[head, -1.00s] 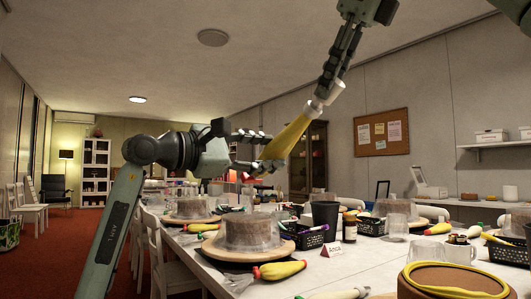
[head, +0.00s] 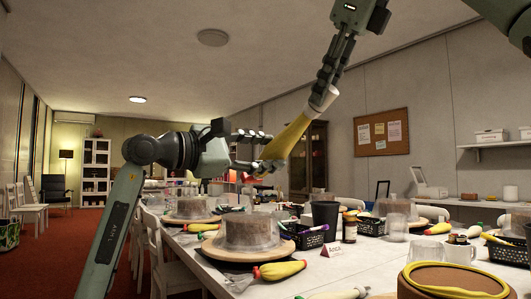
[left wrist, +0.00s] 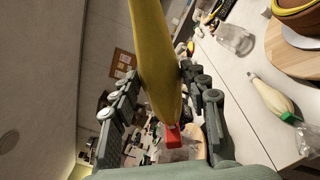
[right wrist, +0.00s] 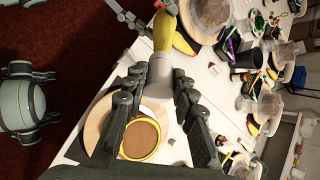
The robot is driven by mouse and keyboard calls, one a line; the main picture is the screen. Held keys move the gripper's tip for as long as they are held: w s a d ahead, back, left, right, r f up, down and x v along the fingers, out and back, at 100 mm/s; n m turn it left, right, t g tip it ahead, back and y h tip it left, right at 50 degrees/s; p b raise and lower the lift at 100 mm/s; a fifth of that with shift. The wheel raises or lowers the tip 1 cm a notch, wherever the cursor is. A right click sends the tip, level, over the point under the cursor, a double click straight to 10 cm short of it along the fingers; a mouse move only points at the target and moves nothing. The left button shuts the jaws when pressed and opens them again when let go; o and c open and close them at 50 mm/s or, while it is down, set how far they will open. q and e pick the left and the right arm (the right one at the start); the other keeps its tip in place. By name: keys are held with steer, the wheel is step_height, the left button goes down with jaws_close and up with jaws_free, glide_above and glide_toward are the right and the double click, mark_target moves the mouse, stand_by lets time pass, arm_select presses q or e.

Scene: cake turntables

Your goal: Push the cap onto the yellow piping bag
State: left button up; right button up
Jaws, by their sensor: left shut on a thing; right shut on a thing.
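The yellow piping bag (head: 287,137) is held slanted above the table, its upper end toward the right. My left gripper (head: 262,150) is shut on its lower part. In the left wrist view the bag (left wrist: 155,55) runs between the fingers, with a red piece (left wrist: 173,135) at its lower end.
Below, the long table holds covered cakes on turntables (head: 247,232), a black cup (head: 325,214), a black basket (head: 305,238) and another yellow piping bag (head: 279,270). A brown cake with a yellow rim (head: 455,282) is at the near right. The air around the held bag is clear.

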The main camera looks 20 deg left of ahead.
steer(key=shift+w+a+f, duration=0.1)
steer(key=shift+a+f, duration=0.05)
stand_by(0.4)
stand_by(0.4)
steer(key=s+d+r, duration=0.3)
steer(key=d+r, duration=0.1)
steer(key=d, duration=0.1)
steer(key=shift+s+d+r, duration=0.3)
steer(key=shift+d+r, duration=0.1)
stand_by(0.6)
steer(key=shift+d+r, duration=0.1)
steer(key=shift+w+a+f+m, duration=0.2)
steer(key=shift+w+a+f, duration=0.15)
steer(key=shift+a+f, duration=0.15)
steer(key=shift+w+a+f+m, duration=0.2)
steer(key=shift+w+a+f, duration=0.15)
steer(key=shift+a, duration=0.25)
steer(key=shift+w+a+f, duration=0.1)
steer(key=shift+a+f, duration=0.15)
steer(key=shift+a, duration=0.05)
stand_by(0.6)
steer(key=shift+w+a+f, duration=0.4)
steer(key=shift+a+f, duration=0.1)
steer(key=shift+a, duration=0.05)
